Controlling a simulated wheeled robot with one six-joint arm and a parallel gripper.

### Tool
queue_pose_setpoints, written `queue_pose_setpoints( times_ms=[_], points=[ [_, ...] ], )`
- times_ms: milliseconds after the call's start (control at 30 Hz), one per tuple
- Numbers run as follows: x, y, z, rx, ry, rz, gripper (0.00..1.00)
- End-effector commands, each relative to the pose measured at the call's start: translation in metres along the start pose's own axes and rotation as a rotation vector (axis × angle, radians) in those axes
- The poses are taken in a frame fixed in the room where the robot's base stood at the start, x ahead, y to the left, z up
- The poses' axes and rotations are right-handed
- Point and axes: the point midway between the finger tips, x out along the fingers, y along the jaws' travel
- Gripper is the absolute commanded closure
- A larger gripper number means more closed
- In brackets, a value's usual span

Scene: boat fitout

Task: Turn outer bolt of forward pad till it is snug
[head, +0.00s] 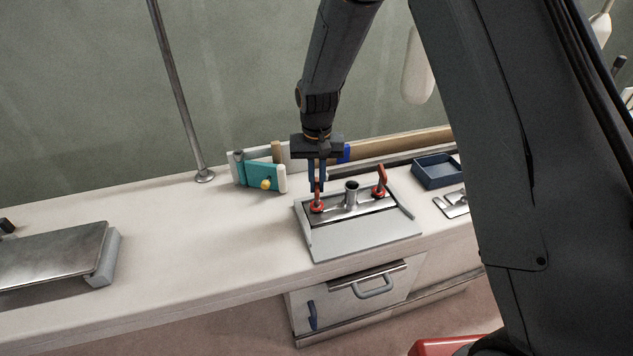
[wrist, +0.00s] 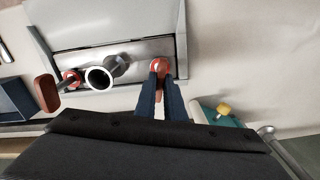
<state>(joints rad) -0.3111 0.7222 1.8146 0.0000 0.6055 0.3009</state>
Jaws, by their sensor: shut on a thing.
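The metal pad plate (head: 349,212) lies on a grey base on the white counter, with an upright hollow post (head: 351,193) at its middle and a red bolt at each end. My gripper (head: 317,187) points down over the left bolt (head: 317,207) and is shut on its upper part. In the wrist view the dark fingers (wrist: 161,78) close around this bolt's red handle (wrist: 158,65), hiding part of it. The other bolt (head: 380,184) stands at the right end with its red handle raised; it also shows in the wrist view (wrist: 46,92). Whether either bolt is snug cannot be seen.
A teal block with a yellow knob (head: 265,184) stands left of the pad. A blue tray (head: 438,171) and metal bracket (head: 453,204) lie to the right. A slim pole (head: 179,90) rises at the back. The counter left of the pad (head: 190,240) is clear.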

Motion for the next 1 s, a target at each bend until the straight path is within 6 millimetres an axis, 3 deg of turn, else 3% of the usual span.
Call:
queue_pose_setpoints(
  times_ms=[1000],
  points=[
    [-0.0036, -0.0003, -0.0023, 0.912, 0.004, -0.004, 1.00]
  ],
)
